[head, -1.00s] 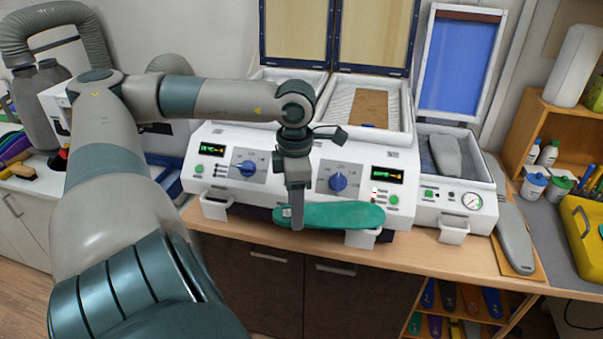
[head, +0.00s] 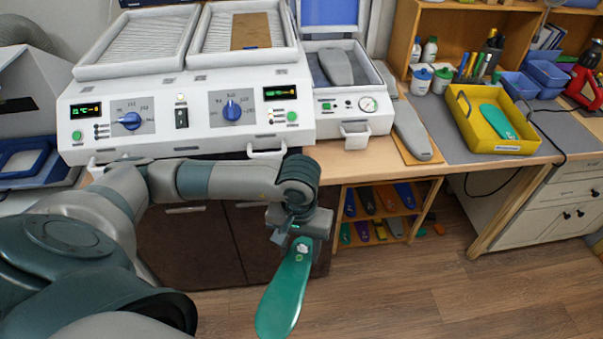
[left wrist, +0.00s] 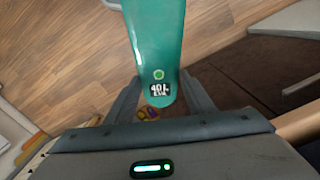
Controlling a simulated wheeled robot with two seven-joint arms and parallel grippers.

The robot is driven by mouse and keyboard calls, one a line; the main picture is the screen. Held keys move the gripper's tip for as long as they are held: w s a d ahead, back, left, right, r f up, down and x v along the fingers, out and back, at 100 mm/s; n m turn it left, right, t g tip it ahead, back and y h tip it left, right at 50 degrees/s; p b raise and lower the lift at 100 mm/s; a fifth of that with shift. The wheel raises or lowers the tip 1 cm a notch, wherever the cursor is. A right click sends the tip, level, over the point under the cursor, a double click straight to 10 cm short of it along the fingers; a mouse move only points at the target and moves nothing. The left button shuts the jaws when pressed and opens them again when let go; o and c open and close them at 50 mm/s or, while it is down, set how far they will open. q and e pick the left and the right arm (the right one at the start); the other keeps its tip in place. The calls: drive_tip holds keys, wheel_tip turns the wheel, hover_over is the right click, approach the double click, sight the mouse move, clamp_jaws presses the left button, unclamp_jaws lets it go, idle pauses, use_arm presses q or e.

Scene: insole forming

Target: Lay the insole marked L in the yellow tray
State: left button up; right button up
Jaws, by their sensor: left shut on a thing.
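A long green insole (head: 285,295) hangs from my left gripper (head: 298,245) in the head view, in front of the bench and over the floor. My left gripper is shut on its end. In the left wrist view the insole (left wrist: 157,45) sticks out from the gripper (left wrist: 165,100), with a light green dot and a dark label that seems to read 40 L, EVA. The yellow tray (head: 462,125) stands on the grey mat at the right of the bench, well away from the gripper. Another green insole (head: 498,121) lies in it. My right gripper is out of view.
The white heating machine (head: 195,120) and a smaller unit with a gauge (head: 350,105) fill the bench's left and middle. A grey last (head: 412,130) lies on a board beside the tray. Blue bins (head: 548,75) stand behind. Below is a rack of insoles (head: 385,210). Open floor lies in front.

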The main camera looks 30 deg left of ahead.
use_arm(q)
drive_tip(key=d+f+m+b, duration=0.3)
drive_tip(key=f, duration=0.3)
drive_tip(key=shift+w+d+m+b, duration=0.25)
drive_tip(key=shift+d+m+b, duration=0.05)
drive_tip(key=shift+d, duration=0.1)
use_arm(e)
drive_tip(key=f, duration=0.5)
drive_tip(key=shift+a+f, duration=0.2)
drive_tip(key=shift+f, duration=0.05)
